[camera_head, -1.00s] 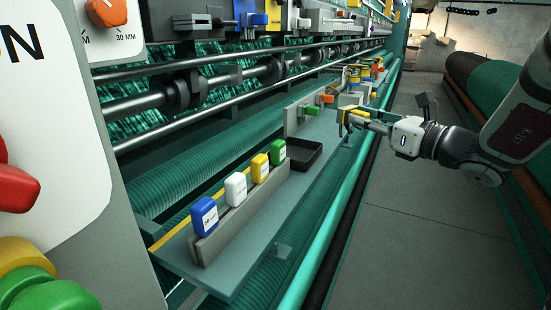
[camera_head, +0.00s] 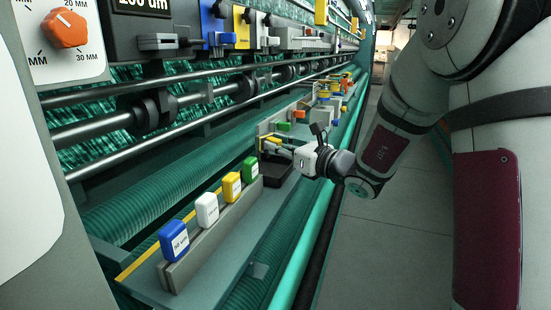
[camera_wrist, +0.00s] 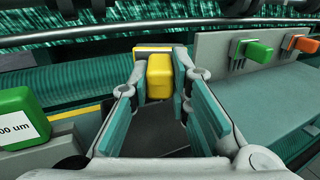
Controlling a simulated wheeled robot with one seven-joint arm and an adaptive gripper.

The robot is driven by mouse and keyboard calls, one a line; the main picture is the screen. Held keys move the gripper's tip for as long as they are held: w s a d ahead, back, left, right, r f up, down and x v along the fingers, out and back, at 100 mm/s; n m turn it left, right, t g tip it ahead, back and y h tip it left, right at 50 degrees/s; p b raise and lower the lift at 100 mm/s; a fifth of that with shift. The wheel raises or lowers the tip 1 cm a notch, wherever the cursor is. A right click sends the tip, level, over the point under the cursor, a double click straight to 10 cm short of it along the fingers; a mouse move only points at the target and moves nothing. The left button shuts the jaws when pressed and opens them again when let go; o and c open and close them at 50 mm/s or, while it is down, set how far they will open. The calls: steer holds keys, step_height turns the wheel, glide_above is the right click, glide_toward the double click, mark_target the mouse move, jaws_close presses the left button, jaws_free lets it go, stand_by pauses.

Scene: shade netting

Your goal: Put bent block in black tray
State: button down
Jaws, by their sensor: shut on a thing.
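The bent block (camera_wrist: 159,76) is yellow and sits between the fingertips of my gripper (camera_wrist: 160,88) in the wrist view; its bend is hard to make out. My gripper is shut on it. In the head view, my gripper (camera_head: 276,146) holds the yellow block (camera_head: 268,140) above the black tray (camera_head: 275,170). The tray lies on the grey-green shelf beyond the green block, partly hidden by my gripper. In the wrist view, the tray's dark floor (camera_wrist: 150,132) shows below the block, between the fingers.
Blue (camera_head: 174,240), white (camera_head: 207,209), yellow (camera_head: 232,187) and green (camera_head: 250,169) labelled blocks stand in a grey rack in front of the tray. Green (camera_wrist: 258,51) and orange (camera_wrist: 300,44) knobs stick out from a grey panel to the right in the wrist view.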

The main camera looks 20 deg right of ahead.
mark_target(268, 155)
steer(key=shift+w+a, duration=0.15)
steer(key=shift+a, duration=0.05)
steer(key=shift+f, duration=1.75)
steer(key=shift+f, duration=0.15)
steer(key=c, duration=1.5)
jaws_free()
